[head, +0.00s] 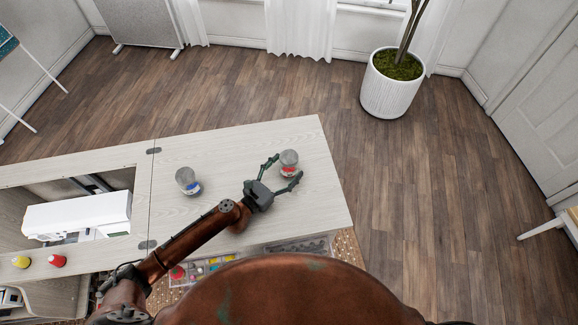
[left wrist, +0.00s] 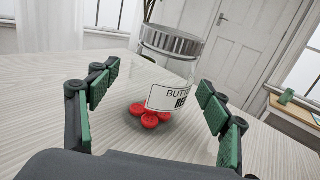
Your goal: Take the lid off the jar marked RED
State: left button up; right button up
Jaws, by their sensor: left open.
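In the left wrist view the jar (left wrist: 168,75) shows a white label reading "BUTT..." and "RE...", partly cut off. Its ribbed silver lid (left wrist: 172,41) is on. My left gripper (head: 284,172) is open, with its fingers to either side of the jar and no contact that I can make out. In the left wrist view the green finger pads (left wrist: 158,92) flank the jar below lid height. My right gripper is not in view.
A second jar (head: 187,181) with blue contents stands to the left on the cabinet top (head: 220,155). A white sewing machine (head: 80,215) sits in the opening further left, near yellow and red thread spools (head: 57,261). A clear box (head: 205,268) of coloured items is at the front.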

pick_arm(q)
jog(key=shift+x, duration=0.8)
jog(key=c, duration=1.4)
jog(key=shift+r, duration=0.1)
